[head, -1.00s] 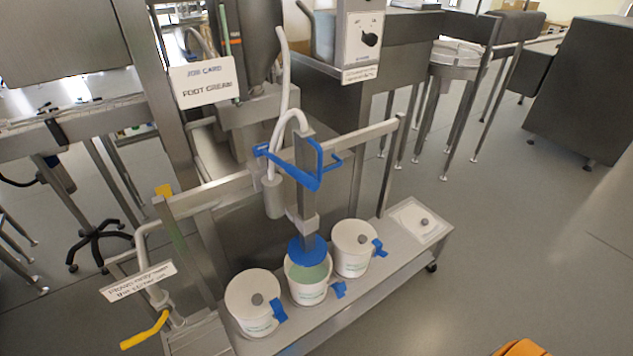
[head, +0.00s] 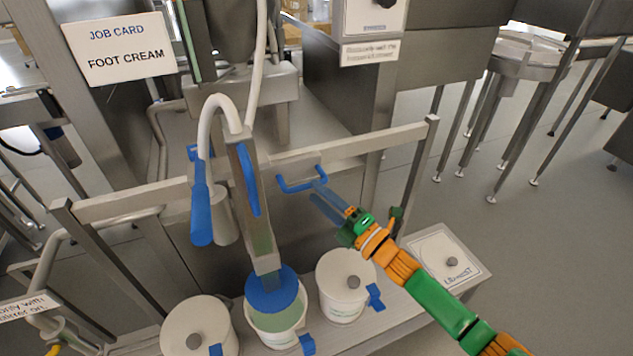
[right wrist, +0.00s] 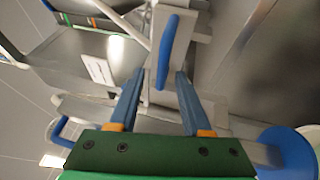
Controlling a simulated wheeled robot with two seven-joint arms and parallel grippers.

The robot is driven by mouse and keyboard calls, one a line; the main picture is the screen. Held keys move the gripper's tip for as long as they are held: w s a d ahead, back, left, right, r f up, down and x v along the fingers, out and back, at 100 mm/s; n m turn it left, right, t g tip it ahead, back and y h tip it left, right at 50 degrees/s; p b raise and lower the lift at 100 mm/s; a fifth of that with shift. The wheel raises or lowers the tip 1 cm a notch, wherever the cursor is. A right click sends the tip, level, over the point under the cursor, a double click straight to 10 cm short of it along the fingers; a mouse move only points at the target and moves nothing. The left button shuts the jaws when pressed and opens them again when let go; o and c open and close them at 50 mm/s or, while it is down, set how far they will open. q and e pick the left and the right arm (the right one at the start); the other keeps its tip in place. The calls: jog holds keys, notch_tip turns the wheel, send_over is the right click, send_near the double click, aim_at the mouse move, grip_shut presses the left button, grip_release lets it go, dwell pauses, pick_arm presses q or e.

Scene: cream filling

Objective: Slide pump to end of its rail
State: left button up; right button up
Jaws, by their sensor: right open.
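The pump (head: 243,195) is an upright grey metal column with a white hose, on a horizontal metal rail (head: 350,146). It stands partway along the rail, over the middle white bucket (head: 277,325), with a blue disc (head: 272,290) at its foot. Blue handles show on its front (head: 249,180), left (head: 201,215) and right (head: 301,182). My right gripper (head: 318,190) is open and empty, close to the right handle. In the right wrist view, a blue handle (right wrist: 167,52) lies beyond and between the open fingers (right wrist: 152,85); contact cannot be told. My left gripper is not in view.
Lidded white buckets stand on the low bench left (head: 200,330) and right (head: 345,285) of the middle one. A flat lid panel (head: 443,258) lies at the bench's right end. A rail post (head: 415,180) stands at the right. A job card (head: 118,48) reads foot cream.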

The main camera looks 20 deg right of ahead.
aim_at(308, 186)
jog(key=x, duration=0.4)
jog(key=shift+a+f, duration=0.15)
jog(key=shift+w, duration=0.15)
jog(key=shift+c, duration=1)
grip_shut()
